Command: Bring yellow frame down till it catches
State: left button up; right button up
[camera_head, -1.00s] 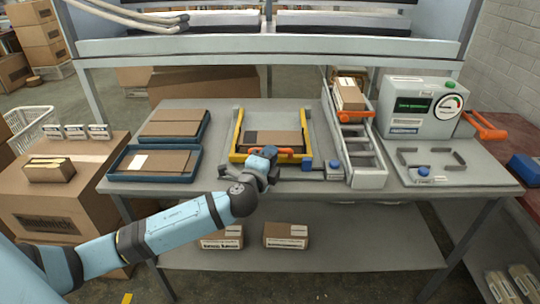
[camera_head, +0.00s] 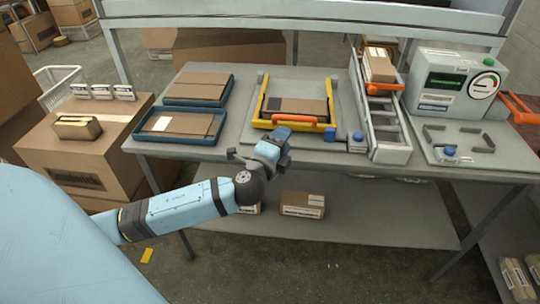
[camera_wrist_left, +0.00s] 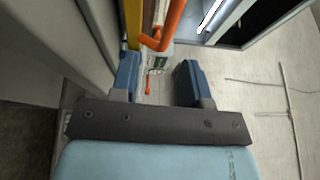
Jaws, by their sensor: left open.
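The yellow frame (camera_head: 262,101) surrounds a flat brown cardboard piece (camera_head: 303,106) on the bench. It looks low and near flat; I cannot tell whether it is caught. Its orange handle (camera_head: 296,120) runs along the front bar. My left gripper (camera_head: 279,140) is open and empty, just in front of and below the handle, apart from it. In the left wrist view the open fingers (camera_wrist_left: 158,79) show with the yellow frame (camera_wrist_left: 133,24) and orange handle (camera_wrist_left: 171,24) beyond the tips. My right gripper is not in view.
Blue trays (camera_head: 140,131) with cardboard lie left of the frame. A blue knob (camera_head: 358,136) and a sloped grey chute (camera_head: 394,152) stand to its right. A box with a dial (camera_head: 455,82) stands farther right. The bench's front edge lies below my gripper.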

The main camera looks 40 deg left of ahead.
pick_arm(q)
jog(key=s+d, duration=0.1)
jog(key=s, duration=0.6)
jog(key=shift+s+f, duration=0.15)
jog(key=shift+f, duration=0.15)
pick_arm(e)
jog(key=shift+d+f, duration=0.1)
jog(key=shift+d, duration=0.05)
pick_arm(q)
jog(key=shift+d, duration=0.1)
jog(key=s+d+f+n+g+h, duration=0.6)
jog(key=s+d+f+n+h, duration=0.1)
jog(key=s+d+f+n, duration=0.7)
notch_tip(320, 180, up, 18)
jog(key=a+g+p, duration=0.1)
jog(key=p, duration=2.9)
jog(key=shift+s+a+y, duration=0.15)
jog(key=shift+s+y, duration=0.25)
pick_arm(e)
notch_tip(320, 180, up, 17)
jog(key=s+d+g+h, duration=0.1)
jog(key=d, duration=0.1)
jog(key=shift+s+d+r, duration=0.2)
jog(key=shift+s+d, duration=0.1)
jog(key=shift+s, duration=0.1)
pick_arm(q)
jog(key=shift+f, duration=0.1)
